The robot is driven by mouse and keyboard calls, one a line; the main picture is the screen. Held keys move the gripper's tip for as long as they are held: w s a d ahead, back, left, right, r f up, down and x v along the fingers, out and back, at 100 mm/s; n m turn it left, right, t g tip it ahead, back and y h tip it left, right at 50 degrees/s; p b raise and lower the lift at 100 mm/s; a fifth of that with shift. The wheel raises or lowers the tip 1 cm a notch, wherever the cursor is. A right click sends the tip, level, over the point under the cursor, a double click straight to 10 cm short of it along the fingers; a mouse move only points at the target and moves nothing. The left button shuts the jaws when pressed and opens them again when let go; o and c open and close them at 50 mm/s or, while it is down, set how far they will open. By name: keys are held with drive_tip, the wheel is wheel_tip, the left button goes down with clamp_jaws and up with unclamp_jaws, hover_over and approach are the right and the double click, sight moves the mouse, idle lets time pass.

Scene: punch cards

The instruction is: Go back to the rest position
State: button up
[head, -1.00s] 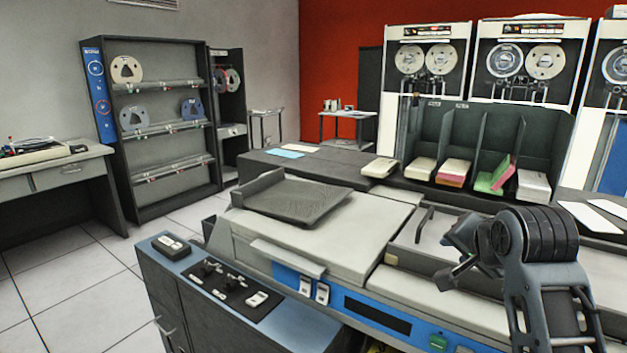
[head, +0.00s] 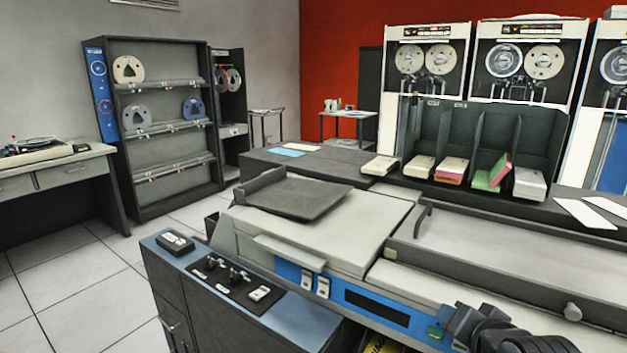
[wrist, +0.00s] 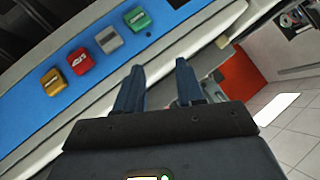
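My gripper (wrist: 160,88) shows in the wrist view with its two dark fingers apart and nothing between them. It is close to the front of the card machine, near the blue panel with yellow, red, grey and green buttons (wrist: 95,55). In the head view my arm is at the bottom right corner, low in front of the card machine (head: 310,240); the fingertips are not clear there. The green button (head: 435,332) shows just left of my arm.
The card machine fills the middle and right, with a dark tray (head: 295,198) on top. Behind it, a dark sorting rack (head: 540,130) holds several card stacks. A blue-topped cabinet (head: 215,300) stands at front left. Tiled floor (head: 70,260) is free at left.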

drive_tip(key=s+a+f+n, duration=0.1)
drive_tip(key=s+f, duration=0.2)
drive_tip(key=s, duration=0.4)
drive_tip(key=s+a+f+n+t, duration=0.1)
drive_tip(key=s+f, duration=0.2)
drive_tip(key=s, duration=0.4)
drive_tip(key=s+a+f+n, duration=0.1)
drive_tip(key=s+f, duration=0.2)
drive_tip(key=s, duration=0.5)
drive_tip(key=s+r+n+t, duration=0.1)
drive_tip(key=s+r, duration=0.4)
drive_tip(key=s, duration=0.6)
drive_tip(key=s+r+n+t, duration=0.1)
drive_tip(key=s+r+n, duration=0.2)
drive_tip(key=s, duration=0.8)
drive_tip(key=shift+s+r+n+y, duration=0.15)
drive_tip(key=shift+r+n+y, duration=0.25)
drive_tip(key=shift+r, duration=0.45)
drive_tip(key=shift+a, duration=0.1)
